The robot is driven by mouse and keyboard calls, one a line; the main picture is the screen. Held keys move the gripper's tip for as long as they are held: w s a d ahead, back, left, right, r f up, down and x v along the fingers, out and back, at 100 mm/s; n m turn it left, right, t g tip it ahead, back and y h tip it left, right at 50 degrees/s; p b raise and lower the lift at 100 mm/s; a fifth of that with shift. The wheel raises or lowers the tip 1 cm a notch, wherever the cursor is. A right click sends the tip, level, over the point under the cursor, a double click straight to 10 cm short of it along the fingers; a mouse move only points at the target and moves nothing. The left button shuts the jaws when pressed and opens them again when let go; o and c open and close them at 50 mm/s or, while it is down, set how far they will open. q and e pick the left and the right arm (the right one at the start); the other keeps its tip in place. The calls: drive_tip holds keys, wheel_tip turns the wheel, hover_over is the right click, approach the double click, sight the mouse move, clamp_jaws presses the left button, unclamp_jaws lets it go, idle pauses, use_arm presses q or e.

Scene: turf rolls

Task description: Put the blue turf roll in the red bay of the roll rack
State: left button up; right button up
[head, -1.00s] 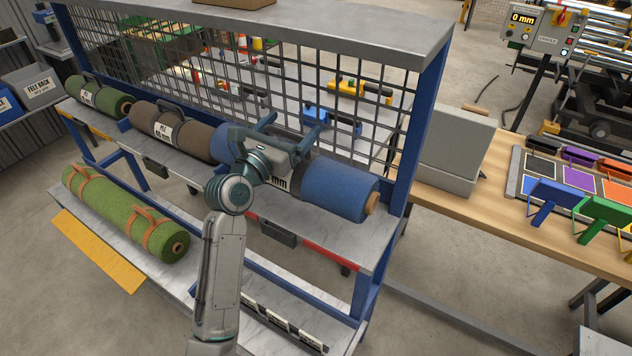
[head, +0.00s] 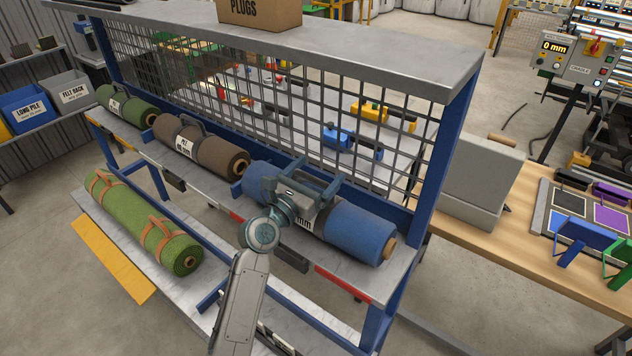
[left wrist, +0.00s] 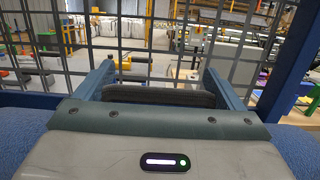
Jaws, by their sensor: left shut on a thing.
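The blue turf roll (head: 358,232) lies lengthwise in the right, red-marked bay of the roll rack's upper shelf (head: 402,268). Red strips (head: 343,284) mark the front edge of that bay. The roll looks level and low on the shelf; I cannot tell whether it bears fully on it. My left gripper (head: 312,180) is above the roll's middle, shut on its carry handle. In the left wrist view the dark handle (left wrist: 160,96) sits between the two fingers, with blue turf (left wrist: 22,143) on both sides. The gripper hides the roll's middle and part of its label. My right gripper is not in view.
A brown roll (head: 200,148) and a green roll (head: 130,108) lie further left on the same shelf. A strapped green roll (head: 140,220) lies on the lower shelf. A wire mesh (head: 280,110) stands behind, and a blue post (head: 447,150) at the right end.

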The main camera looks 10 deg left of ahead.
use_arm(q)
drive_tip(key=shift+f, duration=0.8)
drive_tip(key=o, duration=1.8)
drive_tip(key=shift+f, duration=0.2)
drive_tip(key=shift+s, duration=0.1)
drive_tip(key=shift+r, duration=0.1)
drive_tip(key=shift+b+v, duration=1.1)
drive_tip(key=shift+v, duration=4.9)
drive_tip(key=shift+a, duration=0.1)
